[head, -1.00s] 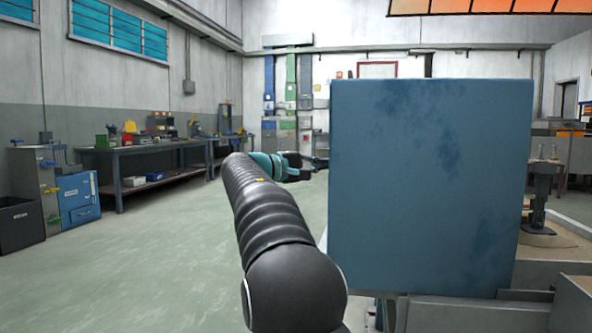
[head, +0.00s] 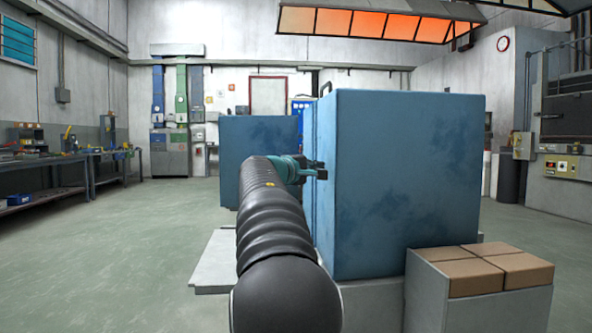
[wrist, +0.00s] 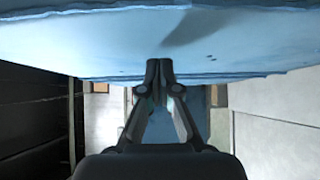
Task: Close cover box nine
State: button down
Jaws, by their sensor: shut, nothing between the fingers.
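A large blue box-like body (head: 400,180) stands right of centre in the head view. No number shows on it, so I cannot tell whether it is box nine. My gripper (head: 319,170) is at its left edge, partly over it in the picture; contact cannot be told there. In the wrist view, my gripper (wrist: 159,64) has its fingers shut together with nothing between them. A pale blue surface (wrist: 230,35) fills the top of that view, close to the fingertips. Its lid or door edge cannot be made out.
A second blue box (head: 255,150) stands behind, to the left. A grey stand with brown blocks (head: 480,270) is at front right. A pale low slab (head: 215,262) lies left of my arm. Open floor (head: 120,260) spreads left; workbenches (head: 60,165) line the wall.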

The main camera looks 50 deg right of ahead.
jog(key=shift+s+d, duration=0.5)
jog(key=shift+d, duration=0.1)
jog(key=shift+s+d, duration=0.1)
jog(key=shift+w+a, duration=0.3)
jog(key=shift+a, duration=0.1)
jog(key=w+a+b, duration=0.1)
jog(key=a, duration=1.1)
jog(key=shift+w+a, duration=0.35)
